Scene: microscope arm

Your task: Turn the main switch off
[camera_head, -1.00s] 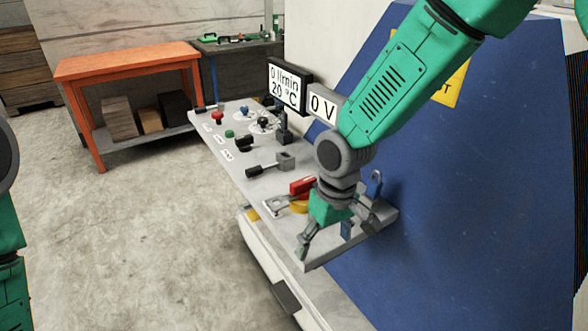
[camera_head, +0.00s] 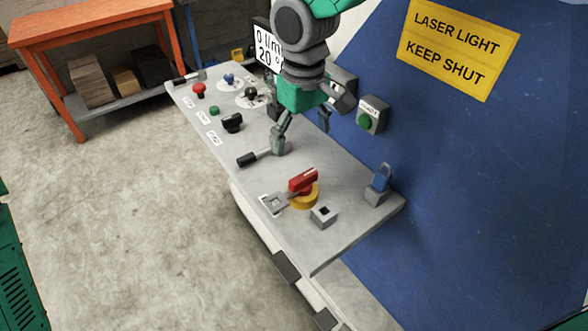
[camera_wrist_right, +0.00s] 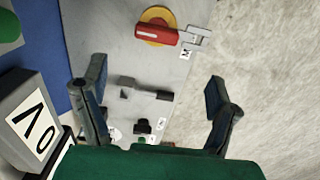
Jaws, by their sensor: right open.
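The main switch is most likely the red rotary handle (camera_head: 303,181) on a yellow base (camera_head: 305,200), near the front end of the grey panel. A grey metal hasp (camera_head: 272,203) lies against its left side. In the right wrist view the red handle (camera_wrist_right: 156,33) is at the top, beyond my fingers. My right gripper (camera_head: 301,138) hangs over the middle of the panel, behind the red handle and apart from it. In the wrist view its two fingers (camera_wrist_right: 160,95) are spread wide with nothing held.
A black-handled lever (camera_head: 262,156) lies close below my right gripper. Several knobs and buttons sit farther back, including a red button (camera_head: 199,90). A blue sloped wall (camera_head: 480,170) bounds the right.

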